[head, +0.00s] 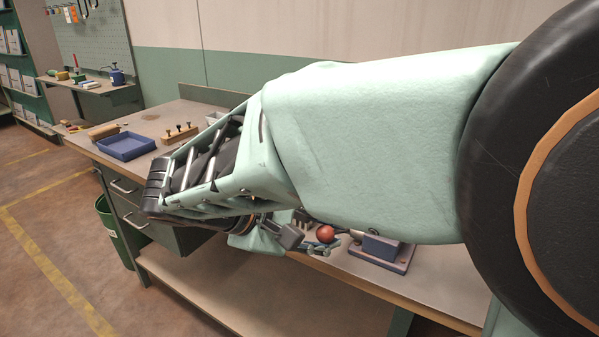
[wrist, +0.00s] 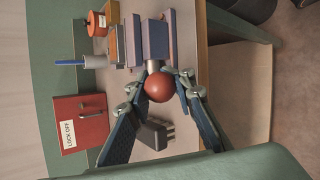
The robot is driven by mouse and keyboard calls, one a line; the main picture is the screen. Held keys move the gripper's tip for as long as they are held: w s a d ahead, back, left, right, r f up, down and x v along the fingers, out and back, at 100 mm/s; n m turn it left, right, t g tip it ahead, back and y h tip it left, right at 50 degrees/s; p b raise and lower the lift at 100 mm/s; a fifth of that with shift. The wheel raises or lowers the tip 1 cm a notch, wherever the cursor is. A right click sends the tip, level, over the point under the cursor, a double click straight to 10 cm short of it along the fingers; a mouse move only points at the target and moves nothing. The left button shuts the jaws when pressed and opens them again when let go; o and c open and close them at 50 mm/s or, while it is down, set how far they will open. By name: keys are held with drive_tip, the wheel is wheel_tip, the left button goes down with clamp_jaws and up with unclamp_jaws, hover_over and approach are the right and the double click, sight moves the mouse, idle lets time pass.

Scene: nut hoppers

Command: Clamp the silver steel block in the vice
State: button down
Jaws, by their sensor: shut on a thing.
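The vice (head: 397,262) is blue-purple and stands on the bench, right of my gripper in the head view. It shows at the top of the wrist view (wrist: 150,38), with a short grey shaft towards me. A red ball-shaped knob (head: 325,233) is at the end of that shaft; it also shows in the wrist view (wrist: 158,88). My gripper (head: 318,247) is shut on the red knob, with a finger on each side of it in the wrist view (wrist: 163,76). I cannot make out the silver steel block; my arm hides part of the bench.
A blue tray (head: 126,147) and a wooden rack (head: 179,134) stand on the bench at the left. In the wrist view, a red "LOCK OFF" box (wrist: 80,124) and an orange pot (wrist: 97,24) stand left of the vice. A dark grey pronged piece (wrist: 153,134) lies near my fingers.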

drive_tip(key=shift+s+a+f+b, duration=0.2)
drive_tip(key=shift+s+f, duration=0.1)
drive_tip(key=shift+f, duration=0.3)
drive_tip(key=shift+s+a+f+b, duration=0.15)
drive_tip(key=shift+s+f, duration=0.1)
drive_tip(key=shift+f, duration=0.35)
drive_tip(key=c, duration=1.7)
unclamp_jaws()
drive_tip(key=shift+w, duration=0.1)
drive_tip(key=shift+r, duration=0.2)
drive_tip(key=v, duration=1.1)
drive_tip(key=shift+a+r, duration=0.25)
drive_tip(key=shift+r, duration=0.05)
